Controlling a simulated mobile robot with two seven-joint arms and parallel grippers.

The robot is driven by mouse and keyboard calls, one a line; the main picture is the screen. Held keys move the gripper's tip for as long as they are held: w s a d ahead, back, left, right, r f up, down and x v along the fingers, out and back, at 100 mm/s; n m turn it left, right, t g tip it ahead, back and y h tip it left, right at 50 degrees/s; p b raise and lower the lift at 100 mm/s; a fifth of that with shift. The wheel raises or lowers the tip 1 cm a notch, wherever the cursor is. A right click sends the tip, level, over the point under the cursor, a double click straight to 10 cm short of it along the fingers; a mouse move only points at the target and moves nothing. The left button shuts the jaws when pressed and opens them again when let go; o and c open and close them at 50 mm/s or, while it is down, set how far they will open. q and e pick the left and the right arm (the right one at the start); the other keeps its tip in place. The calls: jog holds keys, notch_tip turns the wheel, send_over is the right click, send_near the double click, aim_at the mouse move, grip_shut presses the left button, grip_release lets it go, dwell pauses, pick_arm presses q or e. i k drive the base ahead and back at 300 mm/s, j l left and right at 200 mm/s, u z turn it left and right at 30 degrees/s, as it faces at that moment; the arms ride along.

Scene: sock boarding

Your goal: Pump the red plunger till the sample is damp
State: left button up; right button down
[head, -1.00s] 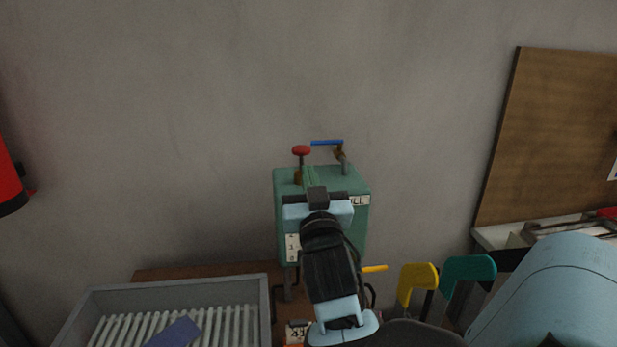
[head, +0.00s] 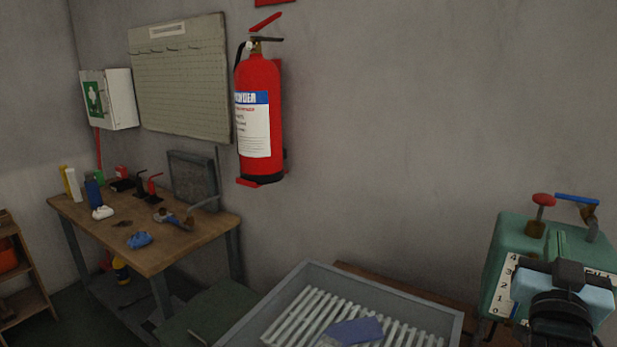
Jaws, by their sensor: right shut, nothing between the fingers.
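The red plunger (head: 543,200) stands upright on top of the green box (head: 510,240) at the right of the head view. Its red knob is raised on a short stem above a brown collar. My right gripper (head: 562,274) is in front of the green box, lower than the plunger and apart from it. It is shut and empty. A flat blue piece (head: 355,331), perhaps the sample, lies on the white slats of a grey tray (head: 448,328). I cannot tell whether it is damp. My left gripper is out of view.
A blue lever (head: 577,198) sits on the green box beside the plunger. A red fire extinguisher (head: 260,115) hangs on the wall. A wooden table (head: 165,255) with several small items stands at the left. The wall between extinguisher and box is clear.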

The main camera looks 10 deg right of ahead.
aim_at(544, 199)
jog(key=k+j, duration=0.65)
jog(key=j, duration=0.15)
